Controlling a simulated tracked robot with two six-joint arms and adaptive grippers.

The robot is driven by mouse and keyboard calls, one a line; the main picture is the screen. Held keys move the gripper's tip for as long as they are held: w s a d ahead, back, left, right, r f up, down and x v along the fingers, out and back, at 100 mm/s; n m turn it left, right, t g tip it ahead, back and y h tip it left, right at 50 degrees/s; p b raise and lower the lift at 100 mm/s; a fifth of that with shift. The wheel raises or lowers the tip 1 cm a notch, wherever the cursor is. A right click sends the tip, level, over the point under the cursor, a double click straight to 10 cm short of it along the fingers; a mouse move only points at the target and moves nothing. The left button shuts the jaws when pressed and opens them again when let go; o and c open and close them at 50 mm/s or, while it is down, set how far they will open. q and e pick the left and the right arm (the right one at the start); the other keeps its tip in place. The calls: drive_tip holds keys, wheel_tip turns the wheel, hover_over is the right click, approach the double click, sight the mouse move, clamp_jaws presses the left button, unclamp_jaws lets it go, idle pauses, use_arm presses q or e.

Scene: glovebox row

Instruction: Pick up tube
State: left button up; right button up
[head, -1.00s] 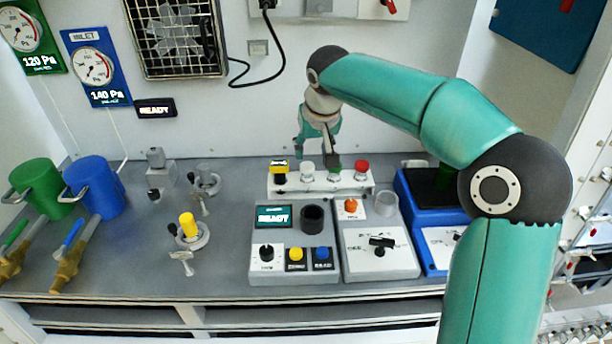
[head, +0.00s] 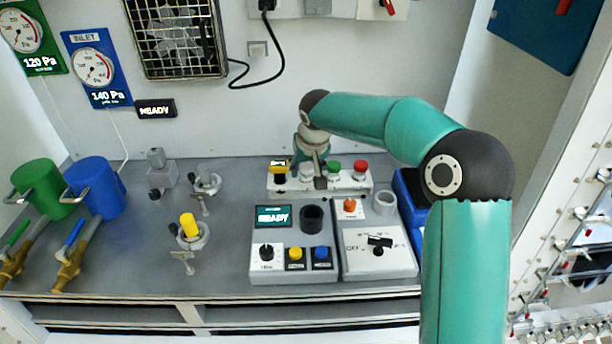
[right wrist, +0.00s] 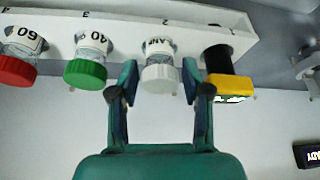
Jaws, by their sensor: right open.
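A white rack (head: 345,184) holds several capped tubes in numbered slots. In the right wrist view, a white-capped tube (right wrist: 159,78) stands in slot 2. A green-capped tube (right wrist: 86,72) and a red-capped tube (right wrist: 16,69) stand to its left. A black piece with a yellow top (right wrist: 230,82) is in slot 1. My right gripper (head: 308,176) is open at the rack, its fingers on either side of the white cap in the right wrist view (right wrist: 161,80). I cannot tell whether they touch it. In the head view the gripper largely hides this tube. My left gripper is not in view.
A grey console (head: 290,270) with a display and black well stands in front of the rack, with a switch box (head: 395,265) beside it. A blue device (head: 408,190) is partly behind my right arm. Clamp stands (head: 205,182), one with a yellow-topped piece (head: 189,225), are at left.

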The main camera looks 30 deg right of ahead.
drive_tip(key=c, duration=0.8)
drive_tip(key=shift+r, duration=0.1)
